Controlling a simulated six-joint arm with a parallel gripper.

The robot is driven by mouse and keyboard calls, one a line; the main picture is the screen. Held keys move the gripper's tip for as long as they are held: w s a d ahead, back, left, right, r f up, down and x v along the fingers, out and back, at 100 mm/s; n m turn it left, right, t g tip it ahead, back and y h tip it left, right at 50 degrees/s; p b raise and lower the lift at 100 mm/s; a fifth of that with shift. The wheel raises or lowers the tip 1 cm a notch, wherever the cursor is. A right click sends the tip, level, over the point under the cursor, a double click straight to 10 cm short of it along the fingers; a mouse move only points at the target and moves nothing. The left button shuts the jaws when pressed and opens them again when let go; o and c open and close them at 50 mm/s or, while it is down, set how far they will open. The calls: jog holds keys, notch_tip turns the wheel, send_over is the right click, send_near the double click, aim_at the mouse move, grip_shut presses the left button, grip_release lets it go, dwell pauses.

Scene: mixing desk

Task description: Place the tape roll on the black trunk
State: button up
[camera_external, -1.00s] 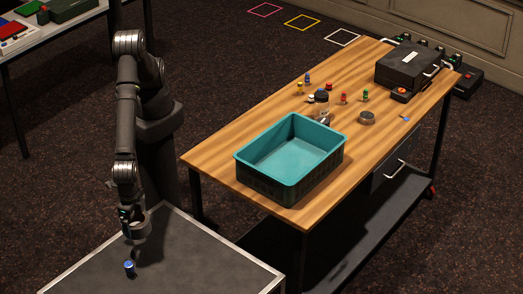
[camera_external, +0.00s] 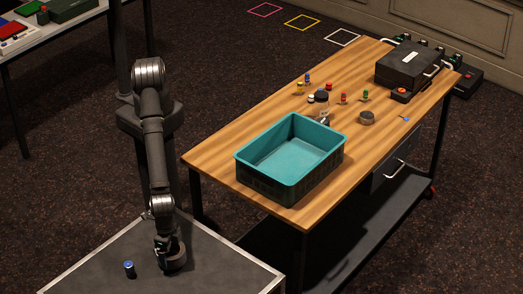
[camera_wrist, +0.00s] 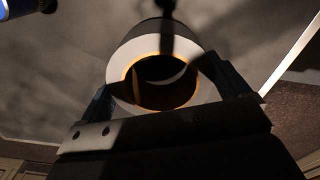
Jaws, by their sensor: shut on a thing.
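The tape roll (camera_wrist: 135,50) shows in the wrist view as a white ring with an orange inner rim. It sits between the two fingers of my gripper (camera_wrist: 165,92), which is shut on it. In the external view my gripper (camera_external: 166,246) points down over the black trunk (camera_external: 215,265), a dark flat top with silver edges. The tape roll (camera_external: 175,260) looks dark there, low at the trunk's surface. I cannot tell whether it touches the trunk.
A small blue can (camera_external: 129,269) stands on the trunk, left of my gripper; it also shows in the wrist view (camera_wrist: 20,8). A wooden table (camera_external: 215,150) to the right holds a teal bin (camera_external: 290,160), several small figures and a black case (camera_external: 405,66). The trunk's right part is clear.

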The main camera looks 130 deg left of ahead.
jog(key=shift+f, duration=0.9)
jog(key=o, duration=0.9)
jog(key=shift+f, duration=0.15)
jog(key=shift+c, duration=0.2)
notch_tip(320, 180, up, 12)
jog(key=shift+r, duration=0.15)
notch_tip(320, 180, down, 13)
jog(key=shift+r, duration=0.15)
notch_tip(320, 180, up, 3)
jog(key=shift+f, duration=0.1)
jog(key=shift+r, duration=0.6)
